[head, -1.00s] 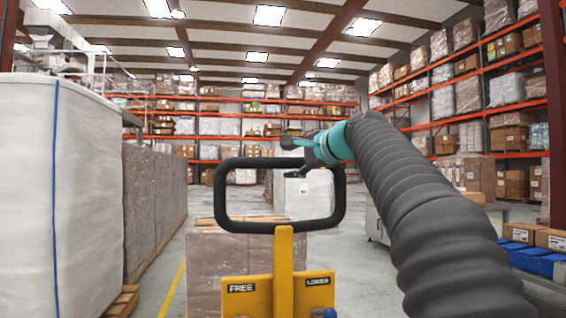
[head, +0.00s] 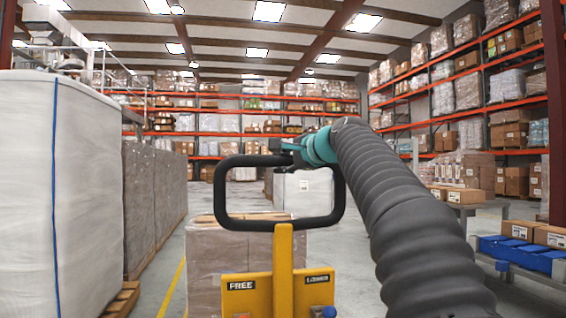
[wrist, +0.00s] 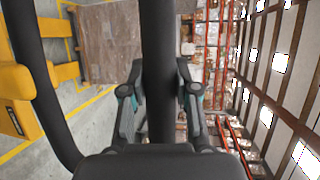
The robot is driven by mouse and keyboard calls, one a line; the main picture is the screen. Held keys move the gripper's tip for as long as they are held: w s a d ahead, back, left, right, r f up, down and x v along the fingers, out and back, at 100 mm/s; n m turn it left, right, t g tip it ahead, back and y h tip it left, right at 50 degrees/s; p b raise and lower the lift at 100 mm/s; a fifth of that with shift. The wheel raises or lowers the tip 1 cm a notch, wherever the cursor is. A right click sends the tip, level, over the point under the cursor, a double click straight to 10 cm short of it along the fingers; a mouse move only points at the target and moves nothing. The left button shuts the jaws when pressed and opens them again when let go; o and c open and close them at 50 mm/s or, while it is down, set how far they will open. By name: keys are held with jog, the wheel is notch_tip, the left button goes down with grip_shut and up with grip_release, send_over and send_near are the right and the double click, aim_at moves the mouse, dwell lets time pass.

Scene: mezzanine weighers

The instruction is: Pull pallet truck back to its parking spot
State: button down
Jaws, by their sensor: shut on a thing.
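The yellow pallet truck (head: 285,270) stands directly in front of me, with a black loop handle (head: 222,190) upright on its yellow stem. Its plates read FREE and a partly blurred word. In the head view my gripper (head: 300,152) is at the right part of the handle's top bar. The wrist view shows my gripper (wrist: 158,88) with one finger on each side of the black bar (wrist: 158,40), shut on it. The yellow truck body (wrist: 15,100) is at the left there. A wrapped load (head: 225,255) is beyond the truck.
A tall white wrapped stack (head: 70,190) and grey wrapped pallets (head: 155,200) line the left. A yellow floor line (head: 173,290) runs beside the truck. At right is a bench with blue trays (head: 520,252) and cartons. Racks (head: 250,130) fill the back.

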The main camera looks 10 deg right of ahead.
jog(key=shift+s, duration=0.1)
jog(key=shift+s+f+b, duration=0.15)
jog(key=shift+s+b, duration=0.15)
jog(key=shift+s, duration=0.75)
jog(key=c, duration=0.8)
grip_release()
jog(key=shift+c, duration=0.2)
jog(key=shift+s, duration=0.1)
jog(key=v, duration=1.2)
